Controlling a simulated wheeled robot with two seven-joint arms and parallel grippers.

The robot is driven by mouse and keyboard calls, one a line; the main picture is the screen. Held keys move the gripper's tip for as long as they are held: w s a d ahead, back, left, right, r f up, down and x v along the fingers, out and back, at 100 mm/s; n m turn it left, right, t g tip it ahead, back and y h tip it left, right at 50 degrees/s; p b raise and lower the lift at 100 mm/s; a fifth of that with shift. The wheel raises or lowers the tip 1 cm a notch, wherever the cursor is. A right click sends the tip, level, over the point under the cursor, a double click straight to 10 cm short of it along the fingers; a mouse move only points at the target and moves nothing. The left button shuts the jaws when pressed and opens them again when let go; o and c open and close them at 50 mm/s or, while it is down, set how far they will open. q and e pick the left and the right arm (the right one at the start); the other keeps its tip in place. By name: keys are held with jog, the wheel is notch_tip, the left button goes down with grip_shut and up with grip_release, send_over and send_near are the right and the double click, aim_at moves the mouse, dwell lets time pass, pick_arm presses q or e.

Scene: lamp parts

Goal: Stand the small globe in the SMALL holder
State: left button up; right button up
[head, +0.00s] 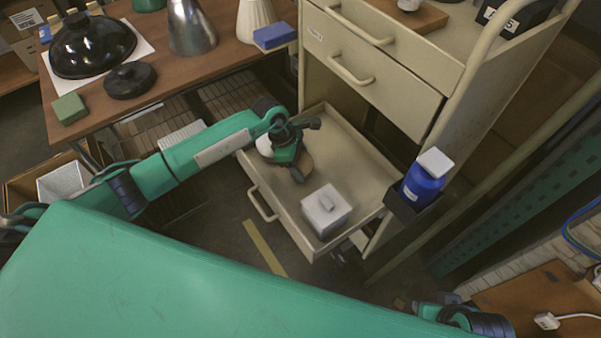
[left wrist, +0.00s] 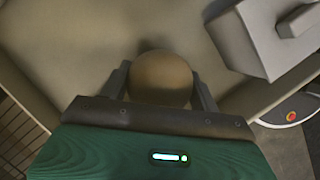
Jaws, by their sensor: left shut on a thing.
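The small globe (left wrist: 162,79) is a round, tan, shaded ball between the two fingers of my left gripper in the left wrist view. My left gripper (left wrist: 162,88) is shut on it. In the head view my left gripper (head: 298,172) points down inside the open drawer (head: 345,137), and a tan rounded surface shows partly behind it. A white rounded shape (head: 265,146) shows beside the wrist; I cannot tell what it is. I cannot make out a holder marked SMALL. My right gripper is not in view.
A grey lidded box (head: 326,211) stands in the drawer's near corner. A blue bottle (head: 422,184) sits in a side bracket of the cart. The cart's closed drawers (head: 371,66) rise behind. A wooden table (head: 168,75) at the left carries lamp parts and blocks.

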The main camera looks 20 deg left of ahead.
pick_arm(q)
jog(key=shift+f+b, duration=0.5)
jog(key=shift+b, duration=0.05)
dwell(0.8)
dwell(0.3)
jog(key=o, duration=1)
